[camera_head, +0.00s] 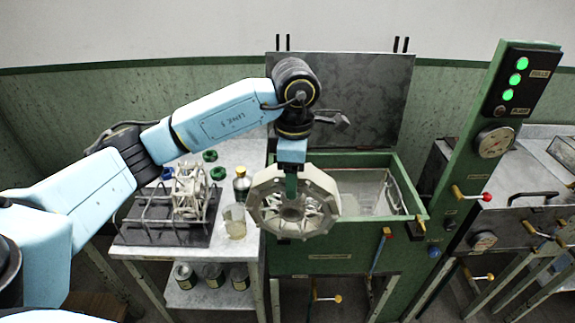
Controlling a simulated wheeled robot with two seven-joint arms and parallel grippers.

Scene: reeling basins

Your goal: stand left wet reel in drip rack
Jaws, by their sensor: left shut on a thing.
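My left gripper (291,182) points down and is shut on a pale octagonal wet reel (268,216). The reel hangs with its spoked face toward the camera, in front of the left part of the green basin (408,190). The drip rack (140,234), a dark base with metal wire bars, stands on the side table to the left of the held reel. Another pale reel (190,190) stands upright in the rack's right part; the rack's left part looks empty. The gripper's fingertips are partly lost against the reel. My right gripper is out of view.
The basin's raised grey lid (345,98) is behind. A green control post (470,150) with gauge and lit lamps rises on the right. Jars (213,275) sit on the lower shelf.

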